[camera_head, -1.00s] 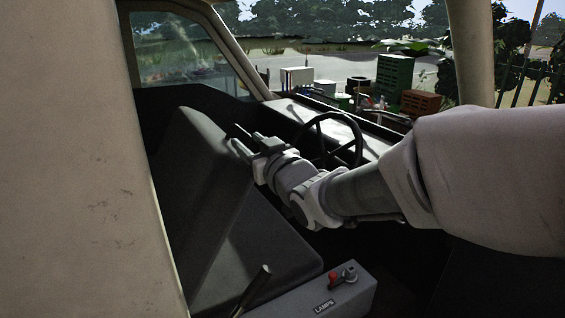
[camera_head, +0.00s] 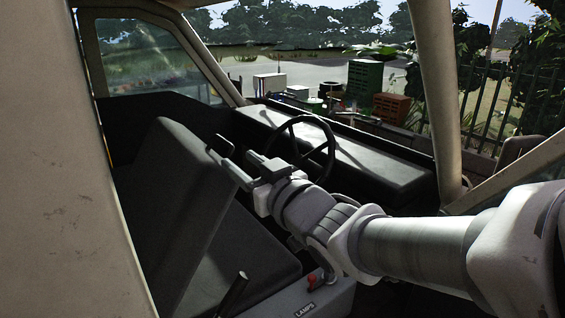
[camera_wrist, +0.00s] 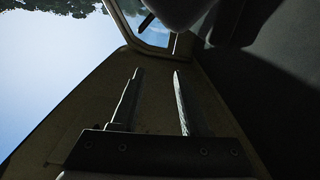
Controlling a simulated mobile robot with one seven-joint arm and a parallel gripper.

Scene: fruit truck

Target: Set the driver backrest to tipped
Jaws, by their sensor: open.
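The driver backrest (camera_head: 160,195) is a dark padded panel at the left of the cab in the head view. A dark shape at the top right there is too dim to name.
A lever (camera_head: 232,295) and a box marked LAMPS with a red knob (camera_head: 312,281) stand below my arm. The dashboard (camera_head: 360,165) lies beyond the wheel. The pale door pillar (camera_head: 60,170) fills the left, and another pillar (camera_head: 440,100) stands at right.

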